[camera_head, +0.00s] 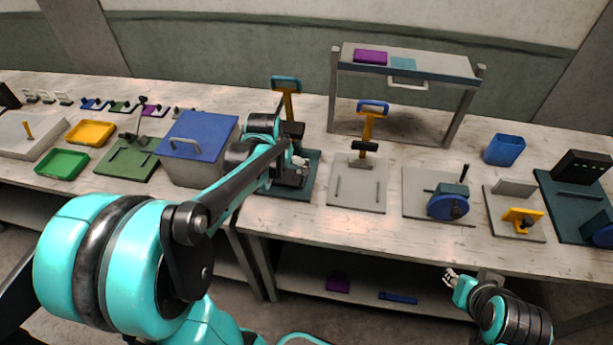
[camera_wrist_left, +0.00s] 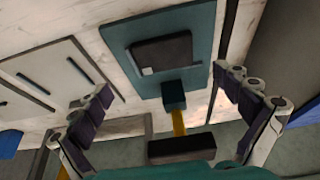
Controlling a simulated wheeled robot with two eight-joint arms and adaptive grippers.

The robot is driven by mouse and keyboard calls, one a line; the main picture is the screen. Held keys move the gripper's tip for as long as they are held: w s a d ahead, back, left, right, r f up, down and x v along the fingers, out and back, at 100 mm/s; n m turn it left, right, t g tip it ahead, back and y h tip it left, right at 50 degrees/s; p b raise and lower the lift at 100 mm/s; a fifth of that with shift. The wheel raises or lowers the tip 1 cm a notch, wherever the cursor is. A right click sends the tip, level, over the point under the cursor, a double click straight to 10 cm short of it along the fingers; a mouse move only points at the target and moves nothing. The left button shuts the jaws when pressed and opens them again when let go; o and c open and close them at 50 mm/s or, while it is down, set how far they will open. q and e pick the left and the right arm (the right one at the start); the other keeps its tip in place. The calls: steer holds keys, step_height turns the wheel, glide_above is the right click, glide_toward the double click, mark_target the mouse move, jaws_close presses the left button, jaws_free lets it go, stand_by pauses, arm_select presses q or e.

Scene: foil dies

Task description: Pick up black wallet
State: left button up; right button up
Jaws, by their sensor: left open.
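A flat dark rectangle, which looks like the black wallet (camera_wrist_left: 165,50), lies on a teal press board (camera_wrist_left: 120,42) in the left wrist view. A small pale square shows at its lower left corner. My left gripper (camera_wrist_left: 162,80) is open and empty, its two fingers spread wide on either side of the board. In the head view my left gripper (camera_head: 298,166) is low over the same teal board (camera_head: 312,160), and the arm hides much of it. I cannot make out the wallet clearly there. My right gripper (camera_head: 455,279) is at the table's front, lower right; its finger gap is unclear.
The press's yellow post (camera_head: 287,105) with blue handle stands just behind my left gripper. A grey press board (camera_head: 352,185) is to the right. A blue-lidded box (camera_head: 198,136) stands left, beside my arm. A raised shelf (camera_head: 440,66) is behind. A blue cup (camera_head: 504,149) stands right.

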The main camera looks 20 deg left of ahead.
mark_target(286, 176)
arm_select(q)
steer(key=x, duration=0.1)
steer(key=b+x, duration=0.1)
steer(key=x, duration=0.1)
steer(key=shift+w+a+f, duration=0.1)
steer(key=shift+a+f, duration=0.1)
steer(key=shift+a, duration=0.1)
steer(key=b+x, duration=0.2)
steer(key=x, duration=0.3)
steer(key=shift+w+a+b, duration=0.1)
steer(key=shift+w+b, duration=0.1)
steer(key=shift+b, duration=0.15)
steer(key=shift+r, duration=0.15)
steer(key=c, duration=0.3)
steer(key=shift+s, duration=0.1)
steer(key=c, duration=0.7)
